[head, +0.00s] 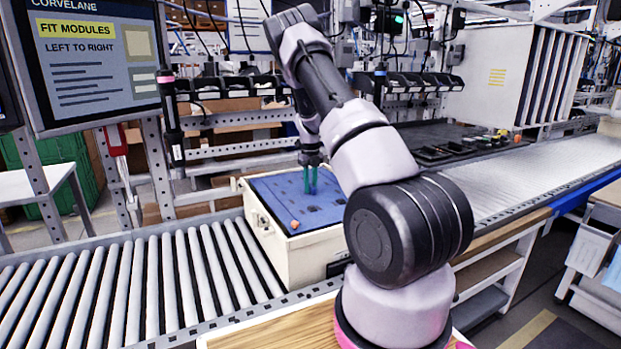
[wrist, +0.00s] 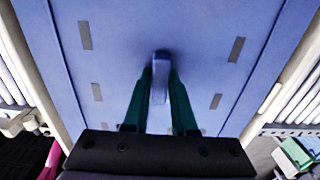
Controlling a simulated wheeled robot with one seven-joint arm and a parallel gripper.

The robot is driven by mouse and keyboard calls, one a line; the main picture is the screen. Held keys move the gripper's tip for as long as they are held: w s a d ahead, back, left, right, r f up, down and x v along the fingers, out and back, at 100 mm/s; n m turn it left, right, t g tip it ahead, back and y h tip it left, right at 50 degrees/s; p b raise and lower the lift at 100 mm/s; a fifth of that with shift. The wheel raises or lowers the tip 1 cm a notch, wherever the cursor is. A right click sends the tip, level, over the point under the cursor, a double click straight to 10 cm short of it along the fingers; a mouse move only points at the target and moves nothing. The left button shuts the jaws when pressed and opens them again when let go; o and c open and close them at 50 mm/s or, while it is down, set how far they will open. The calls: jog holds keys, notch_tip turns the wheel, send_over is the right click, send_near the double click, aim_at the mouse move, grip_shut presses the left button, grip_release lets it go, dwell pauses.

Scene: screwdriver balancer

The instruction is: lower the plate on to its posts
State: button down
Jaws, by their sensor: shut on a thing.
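The blue plate (head: 272,194) lies level, or nearly so, at the top of a cream box (head: 314,254) on the conveyor. My gripper (head: 310,186) points down over the plate with its green fingers shut. In the wrist view the fingers (wrist: 160,80) hold a raised blue grip (wrist: 160,64) at the plate's middle, one on each side. The plate (wrist: 120,50) fills most of that view and has several grey slots. The posts do not show clearly, and I cannot tell whether the plate touches them. My arm hides the box's right part.
A small orange piece (head: 294,224) shows near the plate's front left corner. Rollers (head: 130,285) run left of the box. A dark tool (head: 170,115) hangs behind on the left. A row of black bins (head: 425,80) and a screen (head: 95,60) stand behind.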

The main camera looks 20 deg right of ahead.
aim_at(310, 195)
jog(key=shift+f, duration=6.95)
jog(key=shift+f, duration=0.5)
jog(key=c, duration=0.6)
grip_release()
jog(key=shift+c, duration=0.2)
notch_tip(310, 195, up, 11)
jog(key=shift+f, duration=0.1)
